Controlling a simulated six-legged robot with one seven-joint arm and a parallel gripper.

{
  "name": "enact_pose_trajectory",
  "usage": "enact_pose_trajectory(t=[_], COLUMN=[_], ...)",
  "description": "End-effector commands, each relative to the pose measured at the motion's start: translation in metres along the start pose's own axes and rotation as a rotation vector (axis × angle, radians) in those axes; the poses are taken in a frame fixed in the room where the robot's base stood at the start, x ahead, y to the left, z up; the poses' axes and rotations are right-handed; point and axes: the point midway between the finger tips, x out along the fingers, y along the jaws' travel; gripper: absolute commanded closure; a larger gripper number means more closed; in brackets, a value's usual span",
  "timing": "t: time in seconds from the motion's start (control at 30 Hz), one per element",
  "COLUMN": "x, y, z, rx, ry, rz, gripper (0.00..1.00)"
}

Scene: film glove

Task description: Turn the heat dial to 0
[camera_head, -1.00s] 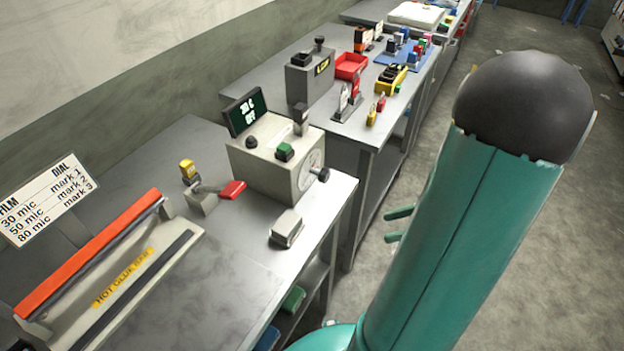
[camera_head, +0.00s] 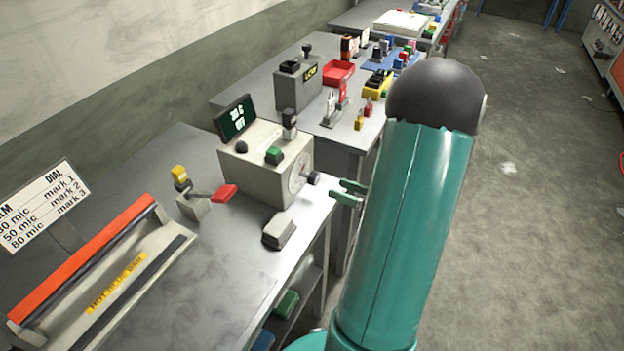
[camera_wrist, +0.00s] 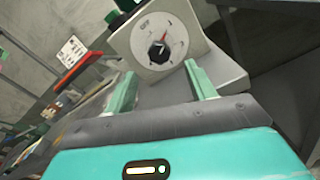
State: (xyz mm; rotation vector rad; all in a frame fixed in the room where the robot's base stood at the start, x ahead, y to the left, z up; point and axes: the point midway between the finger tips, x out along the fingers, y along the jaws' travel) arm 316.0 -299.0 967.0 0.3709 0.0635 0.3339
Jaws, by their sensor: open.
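The heat dial is a black knob (camera_head: 314,178) on a round white scale on the right side of a beige control box (camera_head: 258,160). In the wrist view the dial knob (camera_wrist: 158,52) faces me, with a red mark above it and lettering that looks like OFF at the upper left of the scale. The exact setting is too small to read. My gripper (camera_head: 338,190) is open and empty, just right of the knob and apart from it. In the wrist view my gripper (camera_wrist: 161,70) has its fingers spread below and either side of the knob.
A dark display (camera_head: 236,119) with pale text, seemingly OFF, stands on the box, near a green button (camera_head: 274,155). Open floor lies right.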

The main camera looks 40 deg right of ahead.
Motion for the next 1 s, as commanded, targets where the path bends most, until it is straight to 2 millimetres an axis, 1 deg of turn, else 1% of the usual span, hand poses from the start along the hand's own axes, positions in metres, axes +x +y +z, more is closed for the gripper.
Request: enact_pose_trajectory(t=[0.03,0.2,0.4,0.57,0.8,0.87,1.0], x=[0.011,0.046,0.077,0.086,0.087,0.086,0.086], y=[0.001,0.002,0.003,0.003,0.003,0.003,0.003], z=[0.0,-0.001,-0.001,-0.001,-0.001,-0.001,-0.001], rx=[-0.001,-0.001,-0.001,-0.001,-0.001,-0.001,-0.001], ry=[0.001,0.002,0.003,0.003,0.003,0.003,0.003], rz=[0.004,0.005,0.007,0.004,0.004,0.004,0.004], gripper=[0.45,0.45,0.45,0.45,0.45,0.54,0.82])
